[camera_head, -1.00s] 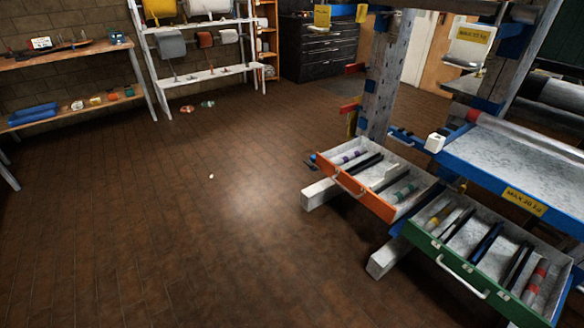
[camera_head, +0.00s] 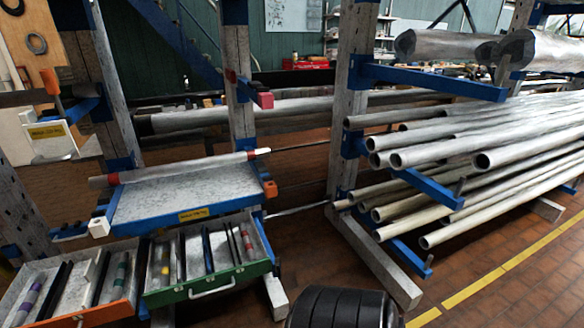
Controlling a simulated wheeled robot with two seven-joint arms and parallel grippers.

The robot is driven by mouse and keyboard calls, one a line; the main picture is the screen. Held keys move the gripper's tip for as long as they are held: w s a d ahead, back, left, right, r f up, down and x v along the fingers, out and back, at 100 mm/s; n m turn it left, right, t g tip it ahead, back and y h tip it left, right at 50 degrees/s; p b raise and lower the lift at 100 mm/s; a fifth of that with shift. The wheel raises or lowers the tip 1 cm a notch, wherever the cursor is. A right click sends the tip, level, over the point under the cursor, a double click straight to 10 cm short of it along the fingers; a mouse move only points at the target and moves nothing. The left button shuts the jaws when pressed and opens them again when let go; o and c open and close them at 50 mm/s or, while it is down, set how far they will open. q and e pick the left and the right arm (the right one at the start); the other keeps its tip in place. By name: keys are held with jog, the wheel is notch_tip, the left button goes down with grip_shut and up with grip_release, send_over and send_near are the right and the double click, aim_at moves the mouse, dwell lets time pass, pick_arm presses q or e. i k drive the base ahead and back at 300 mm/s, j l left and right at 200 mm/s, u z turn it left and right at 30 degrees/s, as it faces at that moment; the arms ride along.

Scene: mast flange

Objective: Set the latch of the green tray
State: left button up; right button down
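The green tray (camera_head: 209,284) is a drawer-like tray with a green front and a pale handle (camera_head: 212,288). It stands pulled out at the lower left, below a blue-edged shelf (camera_head: 180,195). Dark dividers and several rods with coloured bands lie in it. Its latch is too small to make out for certain. Neither of my grippers is in view, so nothing of mine is seen at the tray.
An orange-fronted tray (camera_head: 95,313) stands out just left of the green one. A rack of metal pipes (camera_head: 480,160) on blue arms fills the right. A wooden foot (camera_head: 375,262) juts onto the floor. Brick floor with a yellow line (camera_head: 490,278) is open at lower right.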

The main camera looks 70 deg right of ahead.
aim_at(277, 270)
jog(key=z, duration=2.1)
